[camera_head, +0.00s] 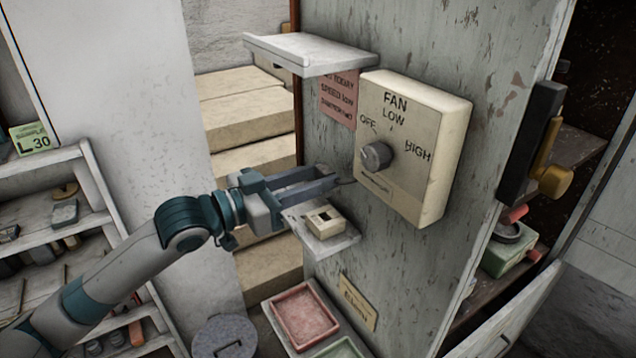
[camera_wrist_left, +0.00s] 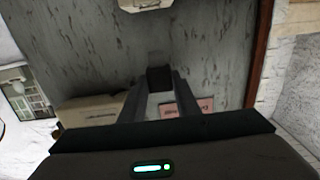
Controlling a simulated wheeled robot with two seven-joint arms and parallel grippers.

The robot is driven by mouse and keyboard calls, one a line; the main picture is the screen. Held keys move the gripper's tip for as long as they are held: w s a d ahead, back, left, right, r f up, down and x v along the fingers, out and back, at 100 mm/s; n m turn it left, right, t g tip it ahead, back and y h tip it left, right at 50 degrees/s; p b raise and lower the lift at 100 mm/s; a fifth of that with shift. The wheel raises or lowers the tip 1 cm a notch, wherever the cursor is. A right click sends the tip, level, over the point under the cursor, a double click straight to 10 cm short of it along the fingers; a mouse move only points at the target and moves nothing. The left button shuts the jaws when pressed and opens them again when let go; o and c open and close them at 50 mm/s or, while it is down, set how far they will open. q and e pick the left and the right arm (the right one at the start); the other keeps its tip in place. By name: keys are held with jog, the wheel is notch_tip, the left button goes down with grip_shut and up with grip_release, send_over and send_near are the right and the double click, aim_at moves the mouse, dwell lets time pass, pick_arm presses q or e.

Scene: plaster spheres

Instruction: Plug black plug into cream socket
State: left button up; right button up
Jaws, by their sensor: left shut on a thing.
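My left gripper (camera_head: 338,182) reaches in from the left, in front of the grey painted wall panel. It is shut on the black plug (camera_wrist_left: 160,77), a small dark block between the fingertips in the wrist view. In the head view the plug is mostly hidden by the fingers. The cream socket (camera_head: 326,221), a small block with a dark opening on top, sits on a grey ledge (camera_head: 340,246) below the fingers. What looks like the socket's edge shows at the top of the wrist view (camera_wrist_left: 146,4). The plug is apart from the socket. My right gripper is not in view.
A cream fan switch box (camera_head: 432,135) juts from the panel right of the fingertips. A grey shelf (camera_head: 312,54) sticks out above, over a pink sign (camera_head: 339,98). Pink (camera_head: 305,316) and green (camera_head: 344,350) trays lie below. Shelving (camera_head: 60,222) stands at left.

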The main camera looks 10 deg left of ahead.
pick_arm(q)
jog(key=shift+w+d+r, duration=0.15)
jog(key=shift+w, duration=0.1)
jog(key=shift+s+a+r, duration=0.1)
jog(key=shift+s+a, duration=0.1)
jog(key=shift+p, duration=0.35)
jog(key=shift+f+b, duration=0.6)
jog(key=shift+f, duration=0.3)
jog(key=shift+f+b, duration=0.7)
jog(key=shift+f, duration=0.85)
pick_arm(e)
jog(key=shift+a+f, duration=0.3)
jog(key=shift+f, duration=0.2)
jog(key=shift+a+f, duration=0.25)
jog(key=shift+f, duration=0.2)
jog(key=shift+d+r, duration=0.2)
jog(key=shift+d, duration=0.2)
